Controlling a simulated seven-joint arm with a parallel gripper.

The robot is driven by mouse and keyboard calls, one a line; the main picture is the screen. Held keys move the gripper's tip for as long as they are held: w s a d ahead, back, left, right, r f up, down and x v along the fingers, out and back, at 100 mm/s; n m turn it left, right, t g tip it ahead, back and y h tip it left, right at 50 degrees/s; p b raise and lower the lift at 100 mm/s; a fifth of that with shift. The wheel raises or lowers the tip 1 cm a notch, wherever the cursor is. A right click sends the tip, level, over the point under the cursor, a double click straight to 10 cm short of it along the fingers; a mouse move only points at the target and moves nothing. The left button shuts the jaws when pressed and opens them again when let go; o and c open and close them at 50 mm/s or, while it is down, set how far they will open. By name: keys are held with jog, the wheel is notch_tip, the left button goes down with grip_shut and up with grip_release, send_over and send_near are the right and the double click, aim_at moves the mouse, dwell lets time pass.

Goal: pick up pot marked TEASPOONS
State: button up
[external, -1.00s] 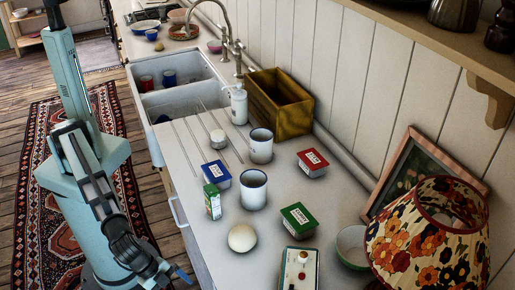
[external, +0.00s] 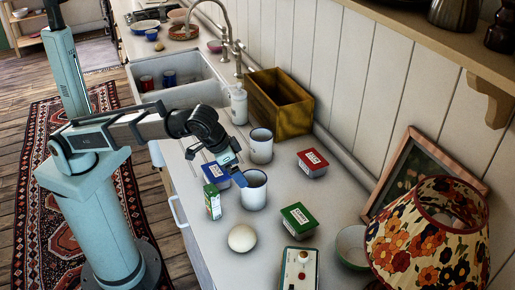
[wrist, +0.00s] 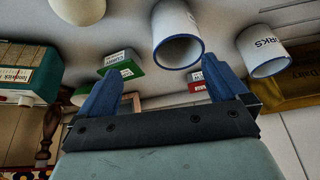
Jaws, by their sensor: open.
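Two white pots with blue rims stand on the counter. The near pot (external: 254,194) shows no readable lettering; it also appears at the top middle of the wrist view (wrist: 177,40). The far pot (external: 261,149) seems to be the one at the right of the wrist view (wrist: 262,53), with lettering ending in "RKS". I cannot read TEASPOONS on either. My gripper (external: 239,180) is open and empty, close to the left side of the near pot. In the wrist view its blue fingers (wrist: 166,72) point toward that pot, which appears beyond their tips.
A green carton (external: 212,203) stands left of my gripper. A red tin (external: 312,164), green tin (external: 299,219) and pale round object (external: 242,238) lie around the near pot. A wooden crate (external: 280,107) is behind.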

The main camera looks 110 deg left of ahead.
jog(key=a+r, duration=0.2)
jog(key=a, duration=0.1)
send_near(256, 182)
jog(key=shift+n, duration=0.4)
jog(key=shift+w+d+f, duration=0.15)
jog(key=shift+w+f, duration=0.55)
jog(key=shift+f, duration=0.35)
jog(key=shift+w+d+f, duration=0.1)
jog(key=shift+w+f, duration=0.6)
jog(key=shift+f, duration=0.3)
jog(key=shift+w+d+f, duration=0.15)
jog(key=shift+w+f, duration=0.55)
jog(key=shift+f, duration=0.35)
jog(key=shift+c, duration=0.5)
jog(key=c, duration=0.9)
jog(key=shift+r, duration=0.1)
